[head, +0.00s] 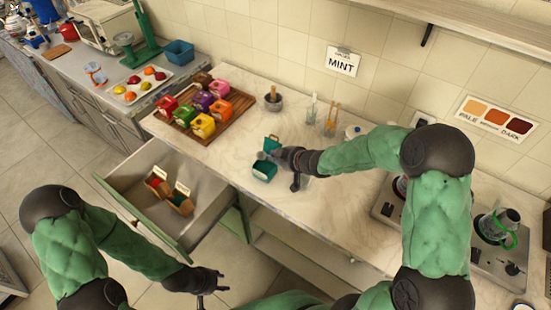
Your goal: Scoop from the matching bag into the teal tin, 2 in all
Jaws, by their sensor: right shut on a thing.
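The teal tin (263,172) stands on the counter, with a teal flap or lid (271,143) raised behind it. My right gripper (283,160) is right beside the tin. It is shut on a small greyish thing that looks like a scoop, mostly hidden by the fingers, at the tin's upper edge. Two open bags with white labels, a left bag (157,188) and a right bag (181,204), stand in the open drawer; their labels are too small to read. My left gripper (219,281) is low in front of the counter, empty, its finger gap unclear.
A wall sign (343,61) reads MINT. A wooden tray (237,105) holds several coloured tins. A dark mortar (273,102) and glass holders (331,120) stand behind the teal tin. The drawer (117,190) juts out at left. A stove with pots (496,226) is at right.

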